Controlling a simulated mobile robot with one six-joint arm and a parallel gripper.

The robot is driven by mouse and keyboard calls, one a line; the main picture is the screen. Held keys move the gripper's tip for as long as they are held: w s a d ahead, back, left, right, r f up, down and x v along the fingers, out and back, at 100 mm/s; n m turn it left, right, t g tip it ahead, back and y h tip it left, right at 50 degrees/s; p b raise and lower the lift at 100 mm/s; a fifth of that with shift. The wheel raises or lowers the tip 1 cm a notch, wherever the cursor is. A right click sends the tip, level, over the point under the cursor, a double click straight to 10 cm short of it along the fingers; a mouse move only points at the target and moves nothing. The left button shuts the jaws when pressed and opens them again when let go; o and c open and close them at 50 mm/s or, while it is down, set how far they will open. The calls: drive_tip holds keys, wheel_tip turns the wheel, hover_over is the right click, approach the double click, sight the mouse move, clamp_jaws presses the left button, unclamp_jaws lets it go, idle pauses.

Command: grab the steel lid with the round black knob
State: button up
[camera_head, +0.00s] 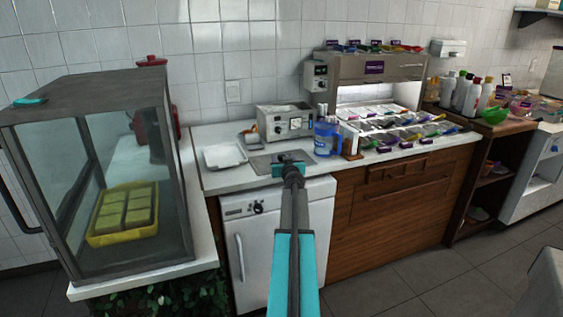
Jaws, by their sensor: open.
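A flat grey steel panel (262,168), which looks like the steel lid, lies level on the white counter behind the small white appliance door. My arm reaches forward from the bottom of the view, and my gripper (288,159) is over the panel's right half. The gripper is open, and nothing shows held in it. It hides part of the panel. A round black knob cannot be told apart from the dark gripper parts there. I cannot tell whether the gripper touches the panel.
A white tray (224,156) lies left of the panel. A steel appliance (285,122) stands behind it. A glass case (130,200) with a yellow tray (122,238) stands at left.

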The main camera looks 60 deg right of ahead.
idle(0.4)
clamp_jaws()
drive_tip(key=shift+r, duration=0.2)
drive_tip(key=shift+r, duration=1.4)
drive_tip(key=shift+s+a+r, duration=0.1)
drive_tip(key=shift+s+r, duration=0.05)
drive_tip(key=shift+r, duration=0.1)
drive_tip(key=s+a+b, duration=0.1)
drive_tip(key=s+a, duration=0.2)
drive_tip(key=s, duration=0.4)
drive_tip(key=s+a+r+b, duration=0.1)
drive_tip(key=s+a+b, duration=0.1)
drive_tip(key=s+a, duration=0.2)
drive_tip(key=s, duration=0.2)
drive_tip(key=shift+s+a+r, duration=0.15)
drive_tip(key=shift+s+a, duration=0.05)
drive_tip(key=shift+s, duration=0.2)
